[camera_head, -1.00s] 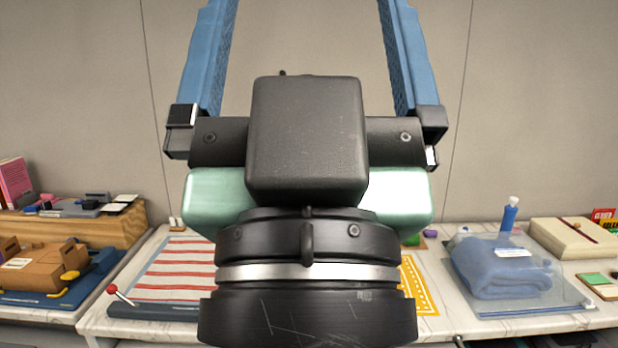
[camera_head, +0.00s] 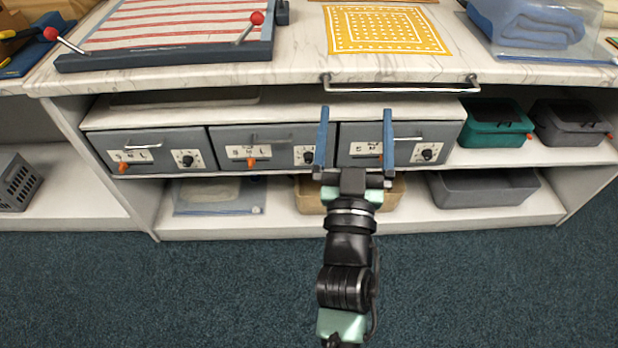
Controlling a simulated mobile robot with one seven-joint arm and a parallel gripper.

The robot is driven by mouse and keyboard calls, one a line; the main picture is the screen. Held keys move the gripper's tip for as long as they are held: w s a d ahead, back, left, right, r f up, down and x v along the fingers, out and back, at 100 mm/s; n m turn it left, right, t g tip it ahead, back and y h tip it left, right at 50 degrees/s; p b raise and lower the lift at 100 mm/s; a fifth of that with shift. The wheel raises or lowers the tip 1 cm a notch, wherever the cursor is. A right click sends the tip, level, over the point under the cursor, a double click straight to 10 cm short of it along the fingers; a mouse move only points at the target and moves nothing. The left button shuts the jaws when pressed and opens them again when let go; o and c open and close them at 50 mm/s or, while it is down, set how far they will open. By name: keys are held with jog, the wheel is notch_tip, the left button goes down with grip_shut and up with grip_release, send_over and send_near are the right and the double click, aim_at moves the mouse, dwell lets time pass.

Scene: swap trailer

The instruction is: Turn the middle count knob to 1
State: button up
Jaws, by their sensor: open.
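Three grey drawer fronts sit in a row under the counter in the head view. The middle drawer (camera_head: 262,136) carries a white plate with a small black round knob (camera_head: 309,157) at its right end. The marks around this knob are too small to read. An orange knob (camera_head: 251,162) and a label are on its left part. My gripper (camera_head: 356,112) is open and empty, in front of the right drawer (camera_head: 432,134). Its left blue finger is just right of the middle drawer's black knob and covers the plate's right edge. I see no contact with the knob.
The left drawer (camera_head: 120,142) has a similar black knob and orange knob. A metal rail (camera_head: 400,88) runs along the counter edge above. Teal (camera_head: 490,128) and dark (camera_head: 570,128) bins stand right of the drawers. The carpet (camera_head: 200,290) in front is clear.

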jog(key=s+a+f+g+y+b, duration=0.1)
jog(key=s+a+f+b, duration=0.2)
jog(key=f, duration=1)
jog(key=s+f+n+g+y+b, duration=0.15)
jog(key=f+b, duration=0.35)
jog(key=f, duration=0.7)
jog(key=s+a+f+m+g+y+b, duration=0.1)
jog(key=s+a+f+b, duration=0.2)
jog(key=f, duration=1)
jog(key=w+b, duration=0.5)
jog(key=w, duration=0.4)
jog(key=shift+w+d+r, duration=0.2)
jog(key=shift+d, duration=0.1)
jog(key=shift+s+n, duration=0.15)
jog(key=shift+n, duration=0.1)
